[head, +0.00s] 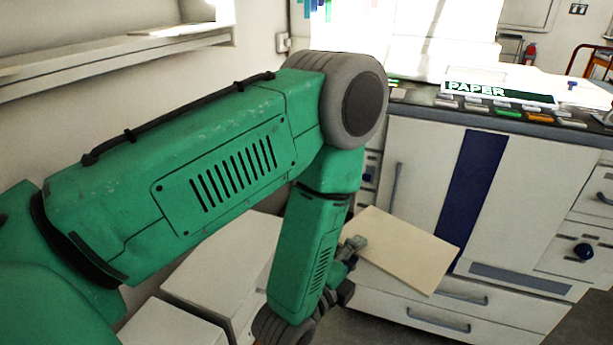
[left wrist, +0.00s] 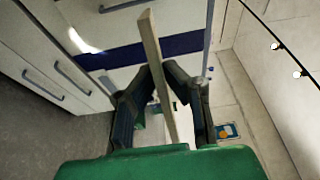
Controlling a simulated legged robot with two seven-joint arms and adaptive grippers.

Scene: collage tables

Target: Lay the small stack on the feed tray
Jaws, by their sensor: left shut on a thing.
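The small stack (head: 410,250) looks like a thin, flat cream-coloured block of sheets. My left gripper (head: 352,252) is shut on its left edge and holds it in the air, tilted, in front of the white machine. In the left wrist view the stack (left wrist: 152,45) shows edge-on as a narrow strip between the two dark fingers of the left gripper (left wrist: 163,78). I cannot tell for sure which part is the feed tray; a pale surface lies behind the green PAPER label (head: 500,92) on top of the machine. My right gripper is not in view.
The white machine (head: 425,170) has a dark blue stripe, handled drawers and a dark top edge with several coloured buttons. White boxes (head: 225,275) stand below my left arm. A wall shelf (head: 120,55) runs along the left. Grey floor shows at the bottom right.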

